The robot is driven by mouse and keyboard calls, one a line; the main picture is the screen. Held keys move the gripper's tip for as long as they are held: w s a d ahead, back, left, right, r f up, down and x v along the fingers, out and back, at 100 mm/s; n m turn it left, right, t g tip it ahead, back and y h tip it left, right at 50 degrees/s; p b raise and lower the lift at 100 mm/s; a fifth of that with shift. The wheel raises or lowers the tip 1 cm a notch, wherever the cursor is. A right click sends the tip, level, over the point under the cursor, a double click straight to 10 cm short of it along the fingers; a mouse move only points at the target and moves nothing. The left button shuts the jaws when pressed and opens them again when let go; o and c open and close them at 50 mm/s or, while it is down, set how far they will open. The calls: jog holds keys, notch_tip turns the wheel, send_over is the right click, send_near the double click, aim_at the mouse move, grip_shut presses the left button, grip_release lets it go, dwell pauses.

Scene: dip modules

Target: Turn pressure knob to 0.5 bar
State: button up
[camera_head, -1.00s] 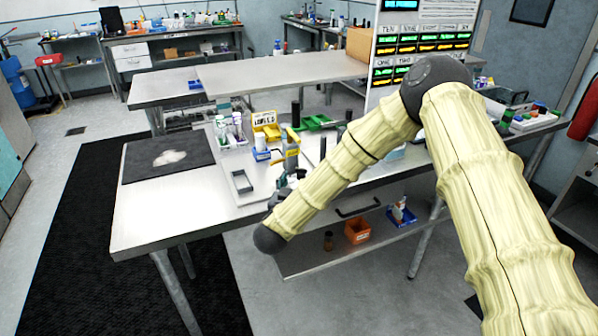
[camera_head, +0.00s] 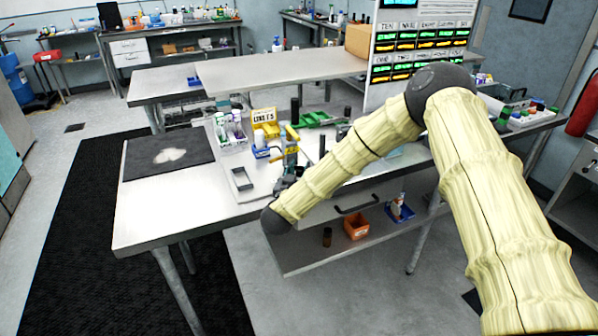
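My arm in its pale yellow cover reaches from the right to the front edge of the workbench (camera_head: 180,215). A small dark grey shape that looks like my gripper (camera_head: 286,181) shows just beyond the arm's black end joint, over the bench edge. It is small and partly hidden by the arm, so I cannot tell whether it is open or shut. A thin upright device with yellow and blue parts (camera_head: 291,150) stands just behind it. I cannot make out the pressure knob or any gauge reading; the arm hides part of the bench there.
A grey rectangular tray (camera_head: 242,180), a rack of bottles (camera_head: 230,135) and a yellow labelled bin (camera_head: 264,122) stand left of the gripper. A black mat (camera_head: 140,172) lies on the bench's left. An orange bin (camera_head: 356,227) sits on the lower shelf. The bench's front left is clear.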

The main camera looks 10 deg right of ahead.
jog(key=shift+c, duration=0.6)
jog(key=shift+n+y, duration=0.3)
jog(key=shift+y, duration=0.1)
jog(key=n+y+b, duration=0.1)
jog(key=y, duration=0.1)
jog(key=n+t+y+b, duration=0.1)
jog(key=y, duration=0.1)
jog(key=d+n+y+b, duration=0.1)
jog(key=n+y, duration=0.1)
jog(key=shift+f+y, duration=0.15)
jog(key=shift+y, duration=0.15)
jog(key=n+y+b, duration=0.1)
jog(key=y, duration=0.1)
jog(key=n+y+b, duration=0.1)
jog(key=n+y, duration=0.1)
jog(key=y, duration=0.1)
jog(key=shift+d+n+b, duration=0.3)
jog(key=shift+d+b, duration=0.05)
jog(key=shift+d, duration=0.05)
jog(key=shift+w+d+n+g+y+b, duration=0.15)
jog(key=shift+n+g+y+b, duration=0.7)
jog(key=shift+y, duration=0.85)
jog(key=shift+n+g, duration=0.25)
jog(key=shift+n, duration=0.2)
jog(key=o, duration=1)
